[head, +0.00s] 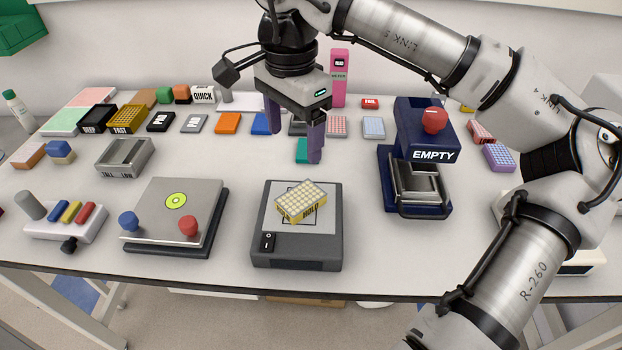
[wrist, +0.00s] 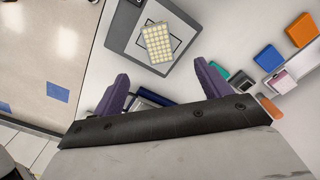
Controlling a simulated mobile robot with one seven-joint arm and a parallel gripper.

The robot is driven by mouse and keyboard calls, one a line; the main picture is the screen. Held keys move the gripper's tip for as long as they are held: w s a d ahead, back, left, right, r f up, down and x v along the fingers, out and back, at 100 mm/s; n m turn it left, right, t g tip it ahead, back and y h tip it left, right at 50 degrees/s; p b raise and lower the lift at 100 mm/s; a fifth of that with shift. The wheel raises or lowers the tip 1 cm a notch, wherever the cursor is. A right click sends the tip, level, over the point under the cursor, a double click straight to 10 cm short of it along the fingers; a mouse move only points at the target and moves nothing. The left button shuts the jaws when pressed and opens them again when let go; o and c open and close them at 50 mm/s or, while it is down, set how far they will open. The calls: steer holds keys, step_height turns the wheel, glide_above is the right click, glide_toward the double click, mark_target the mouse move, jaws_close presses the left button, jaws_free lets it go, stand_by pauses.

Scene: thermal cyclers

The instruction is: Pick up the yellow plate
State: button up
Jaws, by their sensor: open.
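The yellow plate (head: 301,201) is a small well plate with a pale top of many wells and yellow sides. It sits at an angle on the grey top of a dark device (head: 297,248) with a switch at its front left. In the wrist view the plate (wrist: 158,43) shows from above, beyond the fingertips. My gripper (head: 293,145) has two purple fingers, is open and empty, and hangs above the table behind the plate, apart from it. In the wrist view the fingers (wrist: 160,84) are spread wide.
A flat-topped device with blue and red knobs (head: 176,212) stands left of the plate's device. A navy machine marked EMPTY (head: 415,180) stands to the right. Several coloured blocks and plates line the back. The table's front edge (head: 200,275) is close.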

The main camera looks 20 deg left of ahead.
steer(key=p, duration=0.2)
glide_above(299, 198)
steer(key=f, duration=0.8)
steer(key=shift+a+f, duration=0.1)
steer(key=shift+a, duration=0.1)
steer(key=shift+d+f+p, duration=0.2)
steer(key=shift+f+p, duration=0.8)
steer(key=shift+f, duration=1.8)
steer(key=shift+c, duration=0.2)
steer(key=c, duration=1.1)
steer(key=shift+r, duration=0.15)
